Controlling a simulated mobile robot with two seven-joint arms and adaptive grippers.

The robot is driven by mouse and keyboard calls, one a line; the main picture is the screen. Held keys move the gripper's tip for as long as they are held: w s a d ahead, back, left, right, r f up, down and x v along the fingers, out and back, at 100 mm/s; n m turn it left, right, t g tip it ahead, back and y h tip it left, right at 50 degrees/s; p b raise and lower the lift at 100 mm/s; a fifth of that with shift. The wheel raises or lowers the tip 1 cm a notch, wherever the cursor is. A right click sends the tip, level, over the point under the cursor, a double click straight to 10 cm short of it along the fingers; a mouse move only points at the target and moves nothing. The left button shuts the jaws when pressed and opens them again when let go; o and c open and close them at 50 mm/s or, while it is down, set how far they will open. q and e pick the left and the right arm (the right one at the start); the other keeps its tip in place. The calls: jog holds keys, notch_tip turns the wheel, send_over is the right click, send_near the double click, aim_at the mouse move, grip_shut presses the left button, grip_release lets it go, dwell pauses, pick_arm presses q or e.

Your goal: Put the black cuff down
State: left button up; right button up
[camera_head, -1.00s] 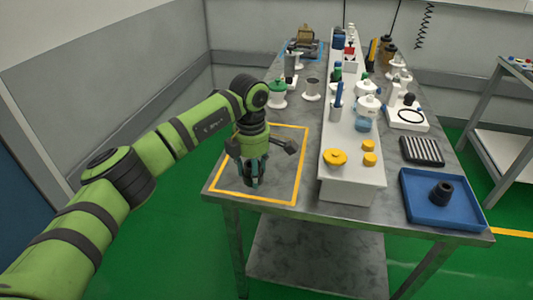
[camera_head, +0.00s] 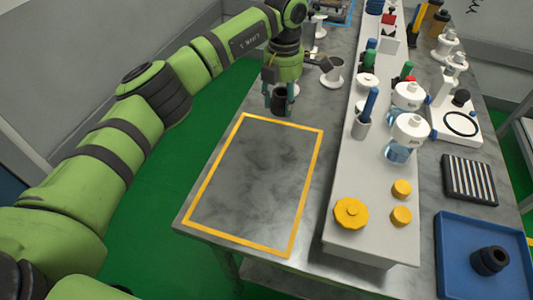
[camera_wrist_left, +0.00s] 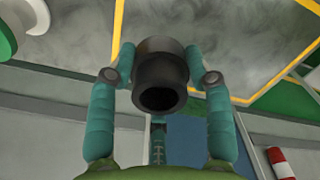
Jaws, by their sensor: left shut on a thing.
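The black cuff (camera_head: 279,103) is a short dark cylinder held between the teal fingers of my left gripper (camera_head: 279,98). In the left wrist view the cuff (camera_wrist_left: 160,72) sits between both fingertips of the gripper (camera_wrist_left: 162,78), its dark open end facing the camera. In the head view the gripper points down just beyond the far edge of the yellow-outlined rectangle (camera_head: 255,180) on the table. I cannot tell whether the cuff touches the tabletop. My right gripper is out of view.
The rectangle is empty. A white raised shelf (camera_head: 345,205) with yellow caps (camera_head: 351,213) and bottles runs along its right. A blue tray (camera_head: 455,270) holds another black part (camera_head: 490,260).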

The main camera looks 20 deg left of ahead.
pick_arm(q)
jog(key=s+f+p, duration=0.2)
jog(key=s, duration=0.3)
jog(key=p, duration=0.3)
send_over(261, 172)
notch_tip(261, 172, down, 4)
jog(key=shift+w+f, duration=0.15)
jog(key=shift+f, duration=0.2)
notch_tip(261, 172, down, 3)
jog(key=shift+f+p, duration=0.2)
jog(key=shift+p, duration=0.5)
jog(key=shift+f, duration=0.25)
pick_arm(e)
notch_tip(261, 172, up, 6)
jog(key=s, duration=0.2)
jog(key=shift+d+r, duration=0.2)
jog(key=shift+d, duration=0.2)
pick_arm(q)
jog(key=shift+f, duration=0.1)
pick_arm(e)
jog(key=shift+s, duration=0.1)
